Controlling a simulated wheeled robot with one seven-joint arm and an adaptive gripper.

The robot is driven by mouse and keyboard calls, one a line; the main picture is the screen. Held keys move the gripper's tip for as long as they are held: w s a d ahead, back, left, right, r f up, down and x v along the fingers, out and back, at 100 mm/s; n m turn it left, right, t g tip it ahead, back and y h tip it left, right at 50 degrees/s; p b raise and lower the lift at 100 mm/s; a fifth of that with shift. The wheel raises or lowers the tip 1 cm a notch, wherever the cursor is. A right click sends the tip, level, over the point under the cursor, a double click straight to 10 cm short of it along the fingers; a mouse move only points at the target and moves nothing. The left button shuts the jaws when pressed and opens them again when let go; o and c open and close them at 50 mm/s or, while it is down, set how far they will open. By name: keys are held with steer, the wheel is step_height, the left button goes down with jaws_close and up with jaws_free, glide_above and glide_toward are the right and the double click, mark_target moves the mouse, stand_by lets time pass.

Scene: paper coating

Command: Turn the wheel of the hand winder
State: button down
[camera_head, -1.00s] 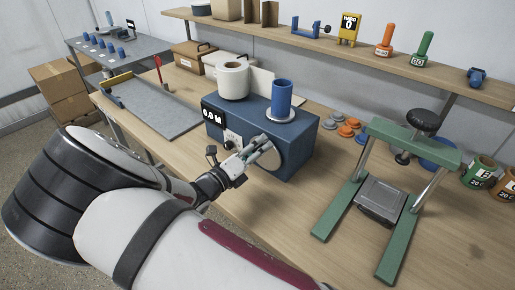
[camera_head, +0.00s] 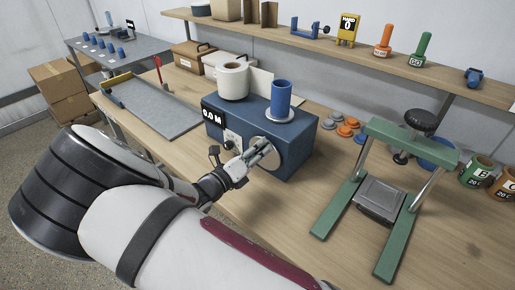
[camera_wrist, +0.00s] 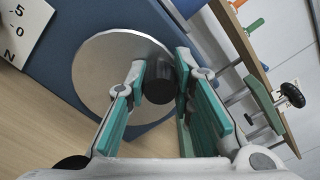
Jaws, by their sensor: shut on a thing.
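The hand winder (camera_head: 228,119) is a blue box on the bench, with a display reading 0.0 M. Its wheel (camera_head: 292,151) is a grey disc on the front face, partly hidden by my gripper in the head view. In the wrist view the wheel (camera_wrist: 100,70) shows as a pale metal disc with a dark cylindrical handle (camera_wrist: 159,85) near its edge. My gripper (camera_head: 262,154) is at the wheel. In the wrist view its green-padded fingers (camera_wrist: 160,88) are on either side of the handle, shut on it.
A white paper roll (camera_head: 233,82) and a blue roll on a spindle (camera_head: 281,98) stand on top of the winder. A green press (camera_head: 410,140) stands to the right. Orange and grey discs (camera_head: 346,130) lie between them. A grey tray (camera_head: 150,109) is at left.

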mark_target(273, 165)
steer(key=m, duration=0.2)
steer(key=shift+s+d+f+m+p, duration=0.1)
steer(key=shift+s+d+m+p, duration=0.2)
steer(key=shift+s+d+p, duration=0.1)
steer(key=f+m, duration=0.1)
steer(key=m, duration=0.2)
steer(key=s+d+m, duration=0.1)
steer(key=m, duration=0.2)
steer(key=d+f+m+p, duration=0.1)
steer(key=m, duration=0.2)
steer(key=shift+s+f, duration=0.2)
steer(key=shift+f, duration=0.1)
step_height(273, 165, down, 2)
steer(key=m, duration=0.5)
steer(key=shift+s+d, duration=0.1)
steer(key=shift+w+a+f+m, duration=0.1)
steer(key=shift+f+m, duration=0.25)
steer(key=shift+m, duration=0.6)
steer(key=shift+w+a+f+m, duration=0.1)
steer(key=shift+f+m, duration=0.2)
steer(key=shift+m, duration=0.6)
steer(key=shift+a+f+m, duration=0.1)
steer(key=shift+f+m, duration=0.25)
steer(key=shift+m, duration=0.6)
steer(key=c, duration=1.4)
jaws_free()
steer(key=shift+o, duration=0.2)
